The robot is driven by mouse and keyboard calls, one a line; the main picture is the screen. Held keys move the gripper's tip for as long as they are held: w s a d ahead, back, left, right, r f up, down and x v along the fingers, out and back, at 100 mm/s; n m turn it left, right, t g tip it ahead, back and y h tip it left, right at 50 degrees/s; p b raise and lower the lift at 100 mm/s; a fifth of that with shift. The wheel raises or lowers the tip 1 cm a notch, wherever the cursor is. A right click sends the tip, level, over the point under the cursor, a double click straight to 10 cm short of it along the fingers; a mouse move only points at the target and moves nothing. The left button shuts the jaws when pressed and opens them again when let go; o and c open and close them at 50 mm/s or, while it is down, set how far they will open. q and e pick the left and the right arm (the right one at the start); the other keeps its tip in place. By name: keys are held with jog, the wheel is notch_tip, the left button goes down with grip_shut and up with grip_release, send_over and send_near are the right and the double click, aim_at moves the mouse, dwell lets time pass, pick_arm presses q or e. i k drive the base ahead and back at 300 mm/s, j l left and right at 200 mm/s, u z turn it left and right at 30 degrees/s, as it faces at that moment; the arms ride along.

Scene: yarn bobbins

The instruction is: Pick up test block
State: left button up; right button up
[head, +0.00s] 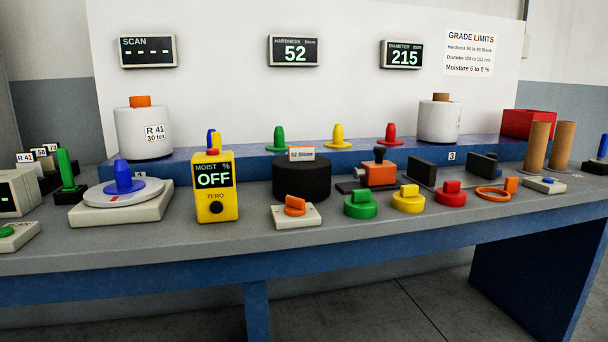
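A black round block (302,180) stands on the grey bench, in front of the blue raised ledge, near the middle of the head view. A small white and orange card reading 52 Shore (301,154) shows at its top; this looks like the test block. Its front is clear to view and nothing grips it. Neither of my grippers shows in the head view.
A yellow moisture meter (215,187) stands left of the block. A white base with an orange knob (295,214) sits just in front. An orange and black device (378,171) is close on the right. Green (360,204), yellow and red knobbed discs line the front edge.

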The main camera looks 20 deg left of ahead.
aim_at(301, 174)
jog(key=u, duration=0.2)
jog(key=i+l+u, duration=0.25)
jog(key=l+u, duration=0.25)
jog(key=i+l+u, duration=0.1)
jog(key=l+u, duration=0.15)
jog(key=i+l+u, duration=0.1)
jog(key=l, duration=0.5)
jog(key=i+l+u, duration=0.1)
jog(key=l, duration=0.5)
